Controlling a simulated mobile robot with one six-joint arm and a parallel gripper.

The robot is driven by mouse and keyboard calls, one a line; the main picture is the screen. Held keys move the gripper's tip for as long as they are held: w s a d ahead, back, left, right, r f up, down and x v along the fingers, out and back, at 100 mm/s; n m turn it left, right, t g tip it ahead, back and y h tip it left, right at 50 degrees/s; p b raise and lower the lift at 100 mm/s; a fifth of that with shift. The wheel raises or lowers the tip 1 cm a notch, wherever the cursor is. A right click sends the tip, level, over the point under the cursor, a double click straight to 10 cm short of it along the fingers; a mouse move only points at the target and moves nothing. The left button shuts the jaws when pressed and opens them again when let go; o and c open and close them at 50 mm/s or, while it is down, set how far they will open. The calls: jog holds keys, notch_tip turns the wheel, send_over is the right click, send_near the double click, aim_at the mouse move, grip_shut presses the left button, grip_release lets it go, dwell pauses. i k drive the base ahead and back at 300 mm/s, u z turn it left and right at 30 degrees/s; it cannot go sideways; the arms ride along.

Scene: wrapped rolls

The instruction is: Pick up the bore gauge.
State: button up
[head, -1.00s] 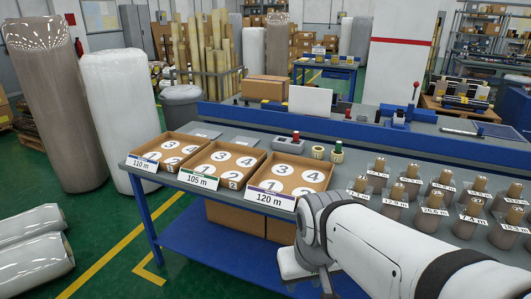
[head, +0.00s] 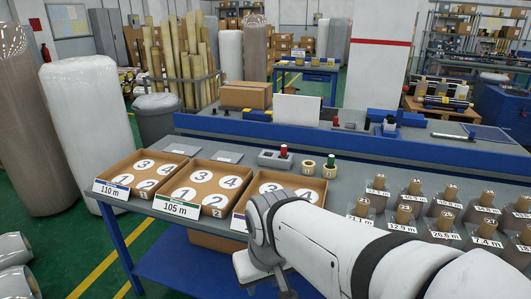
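I cannot pick out a bore gauge for certain in the head view. A thin silver-and-dark rod (head: 453,136) lies on the back right of the grey bench, too small to name. My white arm reaches in from the lower right, in front of the bench. Its far end hides part of the rightmost labelled box. My gripper's fingers are not in view, so whether they hold anything does not show.
Open cardboard boxes, including the 110 m box (head: 147,166) and 105 m box (head: 203,184), line the bench's (head: 345,184) left. Several labelled wrapped rolls (head: 402,221) stand at right. A red-knobbed device (head: 283,157) and tape rolls (head: 308,167) sit between. A blue rail (head: 300,136) crosses behind.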

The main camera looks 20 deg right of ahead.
aim_at(331, 158)
jog(key=z, duration=0.35)
jog(key=i, duration=0.95)
jog(key=z, duration=0.6)
